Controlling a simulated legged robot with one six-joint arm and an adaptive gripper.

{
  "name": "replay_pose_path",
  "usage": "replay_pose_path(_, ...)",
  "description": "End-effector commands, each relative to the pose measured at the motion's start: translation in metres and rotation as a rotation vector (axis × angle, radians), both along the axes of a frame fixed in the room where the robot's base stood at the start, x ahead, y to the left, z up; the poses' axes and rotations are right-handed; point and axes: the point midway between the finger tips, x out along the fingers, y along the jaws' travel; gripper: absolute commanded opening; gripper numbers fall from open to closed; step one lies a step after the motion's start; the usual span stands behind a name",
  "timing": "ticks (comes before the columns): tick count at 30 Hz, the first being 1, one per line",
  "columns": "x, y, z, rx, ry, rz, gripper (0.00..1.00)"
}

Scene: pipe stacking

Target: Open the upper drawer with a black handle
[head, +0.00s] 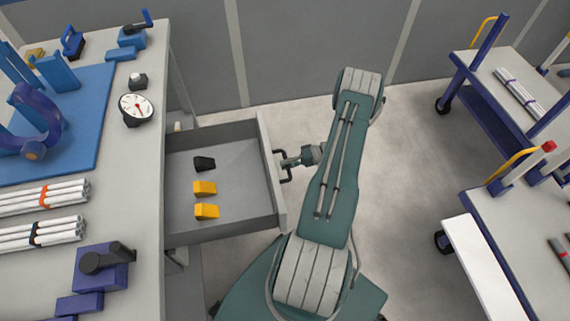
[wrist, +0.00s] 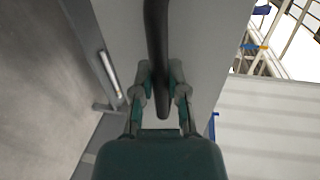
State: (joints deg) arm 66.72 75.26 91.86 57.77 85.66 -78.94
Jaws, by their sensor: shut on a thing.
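The upper drawer (head: 262,195) is pulled out from the grey workbench on the left in the head view. Two yellow blocks and one black block lie inside it. Its black handle (head: 281,166) is on the drawer front. My gripper (head: 288,161) is at the handle from the right. In the wrist view the black handle (wrist: 156,50) runs between the two fingers of my gripper (wrist: 161,92), which are shut on it. The drawer front (wrist: 203,40) fills the middle of that view. The finger contact is partly hidden in the head view.
The workbench top (head: 130,190) holds a blue mat, a dial gauge (head: 136,108), bundled white pipes (head: 42,196) and blue clamps. Wheeled carts (head: 500,100) with pipes stand on the right. Bare floor lies between my arm and the carts. A grey wall is behind.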

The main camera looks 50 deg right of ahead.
Motion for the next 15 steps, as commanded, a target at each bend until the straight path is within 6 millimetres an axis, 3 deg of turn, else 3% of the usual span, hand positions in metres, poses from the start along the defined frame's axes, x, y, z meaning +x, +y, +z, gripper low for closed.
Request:
replay_pose_path(2,-0.0013,0.0022,-0.0041,-0.002,0.008,0.002,0.00)
replay_pose_path(3,-0.0013,0.0023,-0.0040,-0.002,0.008,0.002,0.27)
replay_pose_path(5,-0.0012,0.0023,-0.0038,-0.001,0.007,0.002,0.54)
replay_pose_path(15,-0.0003,0.0010,-0.0013,-0.003,0.003,0.001,0.54)
